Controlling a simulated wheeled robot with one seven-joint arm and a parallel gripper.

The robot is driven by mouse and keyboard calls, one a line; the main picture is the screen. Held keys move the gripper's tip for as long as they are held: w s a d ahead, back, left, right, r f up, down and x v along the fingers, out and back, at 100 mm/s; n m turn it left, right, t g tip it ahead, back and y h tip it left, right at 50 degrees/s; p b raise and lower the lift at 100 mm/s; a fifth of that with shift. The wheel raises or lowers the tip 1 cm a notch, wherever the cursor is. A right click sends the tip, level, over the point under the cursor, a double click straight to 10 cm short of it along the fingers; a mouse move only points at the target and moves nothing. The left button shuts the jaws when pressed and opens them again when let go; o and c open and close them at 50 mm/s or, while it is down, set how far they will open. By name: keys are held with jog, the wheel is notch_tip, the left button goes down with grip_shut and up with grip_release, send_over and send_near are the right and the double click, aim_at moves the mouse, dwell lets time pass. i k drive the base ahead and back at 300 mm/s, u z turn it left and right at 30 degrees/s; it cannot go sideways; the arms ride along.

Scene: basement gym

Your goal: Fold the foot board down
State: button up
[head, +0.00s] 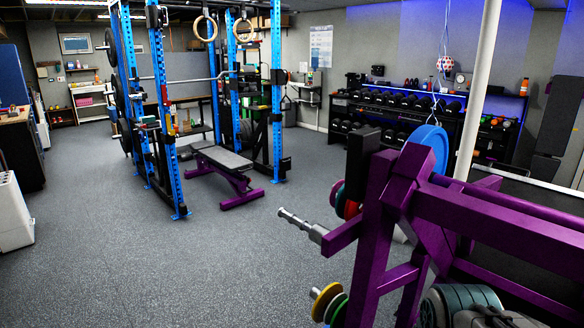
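No part in view is clearly recognisable as the foot board. A large purple machine frame (383,225) fills the right foreground. A black block-like pad (361,165) stands upright on its left side. A tall dark panel (561,118) stands upright against the right wall. I cannot tell whether either of these is the foot board. My gripper is not in view, so its state and its distance to these things do not show.
A blue rack (169,125) with a flat bench (222,158) stands at the centre left. A dumbbell shelf (398,105) lines the back wall. A bar end (297,222) and weight plates (324,300) stick out left of the purple frame. The grey floor (150,265) at left front is clear.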

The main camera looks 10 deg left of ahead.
aim_at(285, 164)
jog(key=u, duration=1.6)
jog(key=i, duration=3.65)
jog(key=z, duration=2.25)
jog(key=i, duration=0.35)
jog(key=u, duration=0.1)
